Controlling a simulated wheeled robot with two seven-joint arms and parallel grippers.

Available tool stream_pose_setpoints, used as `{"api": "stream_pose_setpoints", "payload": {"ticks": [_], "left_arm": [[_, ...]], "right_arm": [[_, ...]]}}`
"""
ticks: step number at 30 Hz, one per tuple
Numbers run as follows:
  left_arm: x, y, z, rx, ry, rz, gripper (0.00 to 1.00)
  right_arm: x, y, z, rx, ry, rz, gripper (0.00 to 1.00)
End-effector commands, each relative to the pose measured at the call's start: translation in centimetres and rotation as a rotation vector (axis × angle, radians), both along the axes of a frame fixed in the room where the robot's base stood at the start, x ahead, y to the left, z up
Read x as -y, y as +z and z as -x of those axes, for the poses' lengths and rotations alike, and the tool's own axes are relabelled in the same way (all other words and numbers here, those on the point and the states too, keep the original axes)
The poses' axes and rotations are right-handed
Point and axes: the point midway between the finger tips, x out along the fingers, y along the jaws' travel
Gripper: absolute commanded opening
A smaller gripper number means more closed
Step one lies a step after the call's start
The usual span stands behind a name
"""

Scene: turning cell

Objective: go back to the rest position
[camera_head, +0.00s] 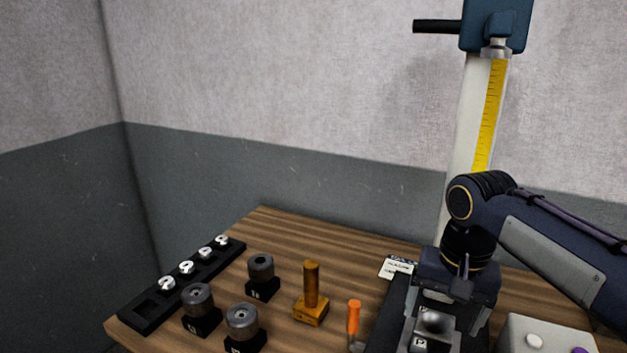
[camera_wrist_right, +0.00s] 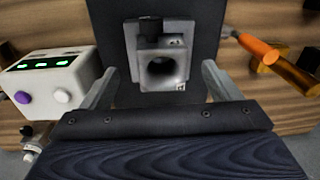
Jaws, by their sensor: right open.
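My right gripper (camera_head: 438,312) reaches in from the right above the dark plate (camera_head: 392,318) on the bench. In the right wrist view its two fingers (camera_wrist_right: 160,84) stand wide apart and nothing is clamped. A grey metal block with a round bore (camera_wrist_right: 162,66) sits on the dark plate, just ahead of and between the fingers, with gaps on both sides. The block also shows under the gripper in the head view (camera_head: 434,323). My left gripper is not in view.
A white box with buttons (camera_head: 548,334) stands right of the plate; an orange-handled tool (camera_head: 353,317) and a brass-coloured handled block (camera_head: 311,292) stand left. Several grey cylinders (camera_head: 261,267) sit on black bases beside a black rack (camera_head: 148,310). A column (camera_head: 470,130) rises behind.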

Motion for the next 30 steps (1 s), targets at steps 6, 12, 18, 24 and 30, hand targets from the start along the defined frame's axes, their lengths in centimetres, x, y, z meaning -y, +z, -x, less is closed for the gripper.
{"api": "stream_pose_setpoints", "payload": {"ticks": [6, 12, 18, 24, 30], "left_arm": [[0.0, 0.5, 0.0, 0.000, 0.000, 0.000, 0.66], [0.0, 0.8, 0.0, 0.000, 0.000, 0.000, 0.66], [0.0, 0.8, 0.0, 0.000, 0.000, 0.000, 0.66], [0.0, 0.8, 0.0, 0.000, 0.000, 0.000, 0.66], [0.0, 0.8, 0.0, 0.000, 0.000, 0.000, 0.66]], "right_arm": [[-0.5, -3.2, 7.9, 0.197, 0.175, -0.110, 0.83], [-2.4, -7.5, 13.2, 0.401, 0.282, -0.185, 0.83], [-3.6, -9.8, 15.0, 0.499, 0.319, -0.204, 0.83], [-3.8, -10.0, 15.1, 0.510, 0.325, -0.205, 0.83], [-3.7, -10.0, 15.1, 0.509, 0.325, -0.204, 0.83]]}}
